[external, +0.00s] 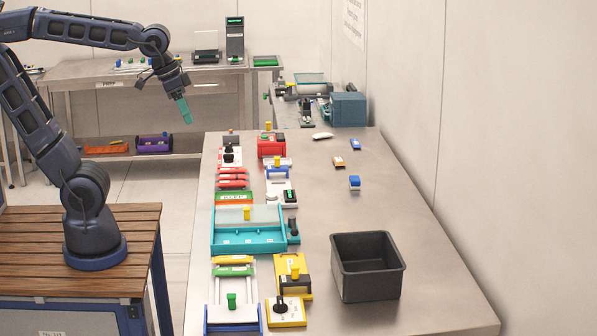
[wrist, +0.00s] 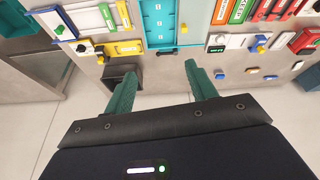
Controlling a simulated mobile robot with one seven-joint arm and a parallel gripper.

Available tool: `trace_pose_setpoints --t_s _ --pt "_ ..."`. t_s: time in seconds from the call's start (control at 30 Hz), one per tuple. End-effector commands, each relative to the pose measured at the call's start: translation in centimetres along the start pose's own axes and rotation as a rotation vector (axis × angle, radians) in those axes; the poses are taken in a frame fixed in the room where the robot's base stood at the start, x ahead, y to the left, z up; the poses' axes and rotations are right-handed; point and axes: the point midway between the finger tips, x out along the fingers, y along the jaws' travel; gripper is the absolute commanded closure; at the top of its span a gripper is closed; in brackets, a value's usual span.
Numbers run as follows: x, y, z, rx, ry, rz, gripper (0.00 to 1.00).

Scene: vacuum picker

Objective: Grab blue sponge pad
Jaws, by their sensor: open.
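A small blue block with a white layer (external: 354,183), which looks like the blue sponge pad, lies on the right part of the steel table. In the wrist view it appears as a small blue piece (wrist: 219,75) right of the fingers. Another small blue-topped piece (external: 355,144) lies farther back, so I cannot be fully sure which is the pad. My gripper (external: 186,110) is raised, left of the table's far end and well apart from both blue pieces. Its green fingers (wrist: 160,70) are spread and empty in the wrist view.
A black open bin (external: 368,265) stands at the table's near right. Coloured trays and devices, including a teal tray (external: 248,246), line the left side. A yellow-and-white piece (external: 339,161) and a white piece (external: 322,136) lie near the blue ones. Bare steel surrounds them.

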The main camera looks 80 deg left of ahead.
Motion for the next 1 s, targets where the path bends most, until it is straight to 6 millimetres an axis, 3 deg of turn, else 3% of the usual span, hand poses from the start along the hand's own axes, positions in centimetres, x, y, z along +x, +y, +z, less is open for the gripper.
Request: trace_pose_setpoints --t_s 0.27,0.53,1.0 --pt "0.6 -1.1 -8.3 -0.167 -0.044 -0.02 0.44" --pt "2.5 -2.8 -15.9 -0.329 -0.083 -0.043 0.44" --pt "9.2 -7.7 -28.2 -0.61 -0.143 -0.093 0.44"
